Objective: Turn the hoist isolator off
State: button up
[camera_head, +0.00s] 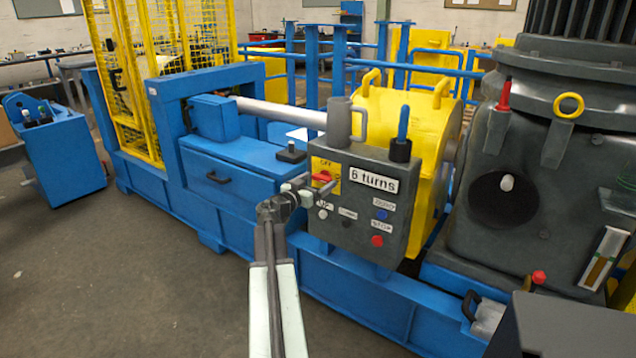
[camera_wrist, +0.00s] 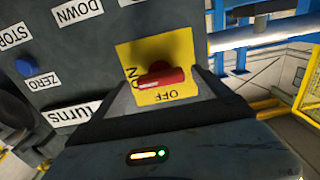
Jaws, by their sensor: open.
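The hoist isolator is a red rotary handle (camera_head: 322,176) on a yellow plate at the upper left of the grey control box. In the wrist view, which is upside down, the red handle (camera_wrist: 160,78) lies nearly level across the plate, along the line to the ON label. The OFF label (camera_wrist: 171,96) is a quarter turn away. My gripper (camera_head: 322,187) is at the box face, and its open jaws (camera_wrist: 163,92) stand either side of the handle in the wrist view. I cannot tell whether they touch it.
The grey box (camera_head: 387,238) also carries a "6 turns" display (camera_head: 374,182), a blue button (camera_head: 382,214) and a red button (camera_head: 377,241), close to my gripper. A grey cylinder (camera_head: 339,122) and a black-based blue lever (camera_head: 401,148) stand on top. Open floor (camera_head: 110,270) lies left.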

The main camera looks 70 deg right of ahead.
jog(key=c, duration=1.3)
jog(key=shift+d, duration=0.15)
jog(key=shift+c, duration=0.3)
jog(key=shift+n, duration=0.3)
jog(key=n, duration=0.8)
jog(key=shift+n, duration=0.4)
jog(key=n, duration=0.4)
jog(key=shift+n, duration=0.3)
jog(key=shift+a+n, duration=0.2)
jog(key=shift+n, duration=1.7)
